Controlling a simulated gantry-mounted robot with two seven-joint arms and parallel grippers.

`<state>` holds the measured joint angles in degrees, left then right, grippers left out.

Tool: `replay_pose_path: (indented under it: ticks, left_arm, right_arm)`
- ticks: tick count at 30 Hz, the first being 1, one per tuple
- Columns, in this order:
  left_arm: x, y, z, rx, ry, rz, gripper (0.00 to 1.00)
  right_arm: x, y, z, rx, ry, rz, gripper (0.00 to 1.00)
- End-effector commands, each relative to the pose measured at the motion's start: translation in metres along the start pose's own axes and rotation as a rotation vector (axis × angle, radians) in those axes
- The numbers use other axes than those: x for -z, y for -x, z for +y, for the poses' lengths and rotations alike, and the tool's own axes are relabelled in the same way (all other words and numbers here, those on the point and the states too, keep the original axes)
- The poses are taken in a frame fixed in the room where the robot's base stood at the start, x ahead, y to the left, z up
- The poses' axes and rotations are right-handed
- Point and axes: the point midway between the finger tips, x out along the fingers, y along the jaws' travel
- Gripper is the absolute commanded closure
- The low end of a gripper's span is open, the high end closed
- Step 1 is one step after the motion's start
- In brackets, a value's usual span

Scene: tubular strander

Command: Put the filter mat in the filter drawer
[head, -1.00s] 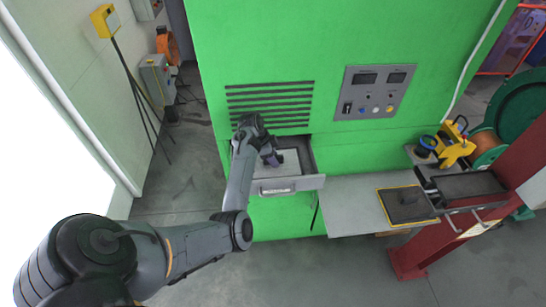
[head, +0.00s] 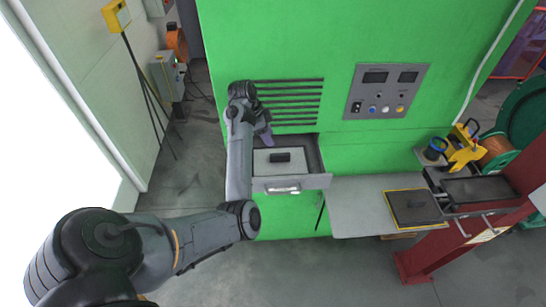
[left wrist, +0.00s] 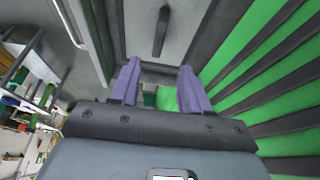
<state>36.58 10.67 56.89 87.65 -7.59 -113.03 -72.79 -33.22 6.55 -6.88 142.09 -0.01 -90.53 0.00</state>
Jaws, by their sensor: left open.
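The filter mat, a light grey panel (head: 267,168) with a dark bar handle (head: 281,157), lies inside the pulled-out filter drawer (head: 318,181) of the green machine. In the left wrist view the mat (left wrist: 186,30) and its handle (left wrist: 161,32) show beyond the fingertips. My left gripper (head: 265,138) is above the drawer's back left part, by the machine face. Its two purple fingers are apart and empty in the left wrist view (left wrist: 160,82), clear of the handle. My arm hides the drawer's left edge. My right gripper is not in view.
A grey shelf (head: 358,208) right of the drawer bears a dark pad with a handle in a yellow outline (head: 415,207). A dark tray (head: 480,190) and a yellow device (head: 463,150) stand farther right. Vent slats (head: 290,101) and a control panel (head: 387,91) are above.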

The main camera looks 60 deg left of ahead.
Motion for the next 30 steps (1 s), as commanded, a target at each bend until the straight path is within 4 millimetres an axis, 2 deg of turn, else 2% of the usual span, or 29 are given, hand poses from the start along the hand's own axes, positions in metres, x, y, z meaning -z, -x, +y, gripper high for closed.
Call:
replay_pose_path:
  ticks: [5, 8, 11, 17, 20, 22, 24, 27, 30]
  left_arm:
    - [-0.009, -0.001, 0.01, 0.063, 0.032, -0.086, 0.54]
    - [-0.015, -0.009, 0.025, 0.14, 0.061, -0.168, 0.54]
    - [-0.017, -0.023, 0.055, 0.233, 0.079, -0.24, 0.54]
    - [-0.014, -0.059, 0.141, 0.346, 0.083, -0.263, 0.54]
    - [-0.015, -0.076, 0.194, 0.351, 0.083, -0.238, 0.54]
    - [-0.019, -0.087, 0.24, 0.333, 0.091, -0.211, 0.54]
    - [-0.024, -0.093, 0.286, 0.3, 0.108, -0.178, 0.54]
    - [-0.032, -0.096, 0.344, 0.241, 0.145, -0.138, 0.54]
    - [-0.037, -0.092, 0.386, 0.185, 0.187, -0.109, 0.54]
  right_arm:
    - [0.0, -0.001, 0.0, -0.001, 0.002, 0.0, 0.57]
    - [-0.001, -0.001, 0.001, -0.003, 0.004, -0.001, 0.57]
    - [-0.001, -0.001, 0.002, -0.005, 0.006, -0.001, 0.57]
    - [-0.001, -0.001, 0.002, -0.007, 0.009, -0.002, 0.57]
    - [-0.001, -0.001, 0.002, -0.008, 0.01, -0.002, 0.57]
    - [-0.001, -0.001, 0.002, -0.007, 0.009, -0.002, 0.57]
    - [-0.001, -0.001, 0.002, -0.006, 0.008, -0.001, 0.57]
    - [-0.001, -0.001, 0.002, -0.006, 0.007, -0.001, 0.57]
    - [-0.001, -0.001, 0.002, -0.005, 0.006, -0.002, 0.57]
